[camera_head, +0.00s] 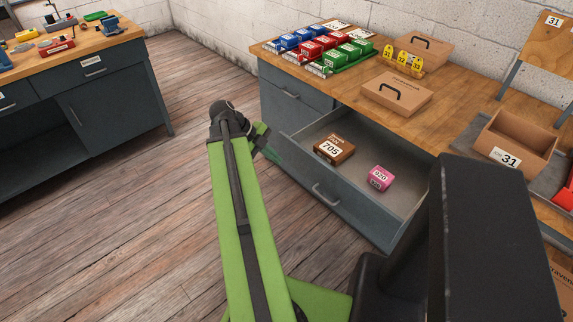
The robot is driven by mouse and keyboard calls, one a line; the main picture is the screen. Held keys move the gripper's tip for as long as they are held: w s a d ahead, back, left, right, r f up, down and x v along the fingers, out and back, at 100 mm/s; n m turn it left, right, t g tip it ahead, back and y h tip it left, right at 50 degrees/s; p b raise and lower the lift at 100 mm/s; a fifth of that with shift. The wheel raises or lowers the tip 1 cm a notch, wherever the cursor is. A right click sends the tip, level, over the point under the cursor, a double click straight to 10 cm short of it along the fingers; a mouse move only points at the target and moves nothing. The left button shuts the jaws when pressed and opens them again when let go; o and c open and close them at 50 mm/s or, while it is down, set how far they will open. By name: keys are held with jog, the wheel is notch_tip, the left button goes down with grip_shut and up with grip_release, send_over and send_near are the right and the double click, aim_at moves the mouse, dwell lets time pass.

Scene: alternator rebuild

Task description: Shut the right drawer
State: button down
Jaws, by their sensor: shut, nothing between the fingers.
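The right drawer (345,205) of the grey workbench is pulled well out, with its handle (325,195) on the front panel. A brown box marked 705 (334,149) and a pink box marked 820 (380,179) lie inside it. My gripper (270,152) is shut and empty. It shows just left of the drawer's far front corner, partly hidden behind my green arm. I cannot tell whether it touches the drawer.
The left drawer (290,94) is shut. The wooden bench top (345,92) holds coloured bins, a lidded cardboard box (397,93) and an open box marked 31 (515,145). Wooden floor (140,210) is clear between this bench and another bench (75,50) at left.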

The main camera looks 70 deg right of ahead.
jog(key=b, duration=0.7)
send_near(307, 173)
notch_tip(307, 173, down, 5)
jog(key=a, duration=0.3)
jog(key=shift+s+d+r+p, duration=0.15)
jog(key=shift+s+d+r, duration=0.2)
jog(key=shift+d, duration=0.3)
jog(key=shift+s+d+r+p, duration=0.15)
jog(key=shift+s+d, duration=0.35)
jog(key=shift+d, duration=0.15)
jog(key=shift+s+d+r+p, duration=0.15)
jog(key=shift+s+d+r, duration=0.2)
jog(key=shift+d, duration=0.3)
jog(key=shift+f, duration=0.1)
